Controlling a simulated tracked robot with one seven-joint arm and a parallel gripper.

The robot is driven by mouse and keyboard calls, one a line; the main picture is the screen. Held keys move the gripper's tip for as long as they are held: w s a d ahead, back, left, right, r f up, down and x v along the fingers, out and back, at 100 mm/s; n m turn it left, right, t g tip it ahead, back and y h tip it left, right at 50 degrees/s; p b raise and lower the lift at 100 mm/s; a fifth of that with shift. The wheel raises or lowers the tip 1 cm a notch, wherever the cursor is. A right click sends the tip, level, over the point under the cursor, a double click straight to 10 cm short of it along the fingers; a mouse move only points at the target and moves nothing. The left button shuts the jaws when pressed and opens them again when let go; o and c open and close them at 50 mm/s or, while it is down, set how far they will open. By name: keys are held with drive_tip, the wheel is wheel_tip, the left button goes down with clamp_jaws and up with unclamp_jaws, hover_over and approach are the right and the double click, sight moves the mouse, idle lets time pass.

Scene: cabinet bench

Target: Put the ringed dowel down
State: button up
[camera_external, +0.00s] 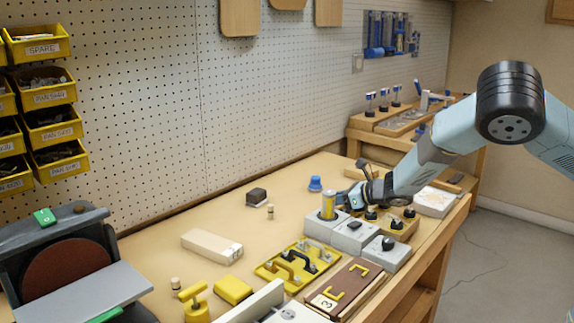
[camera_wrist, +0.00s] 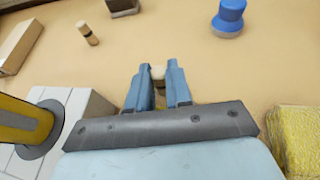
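My gripper (camera_wrist: 158,82) has its two blue fingers closed around a small pale wooden dowel (camera_wrist: 158,73). Its pale end shows between the fingertips, with a darker part below; the fingers hide most of it. In the external view my gripper (camera_external: 345,197) is low over the bench, just behind the grey blocks and right of the yellow cylinder; the held dowel cannot be made out there. Whether the held dowel touches the bench is unclear.
A yellow cylinder (camera_external: 328,205) stands on a grey block close to my gripper. A blue knobbed object (camera_external: 315,184) and a dark block (camera_external: 256,196) are behind. A yellow sponge-like block (camera_wrist: 297,135) is at right. Bare bench (camera_wrist: 185,35) lies beyond the fingers.

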clamp_jaws()
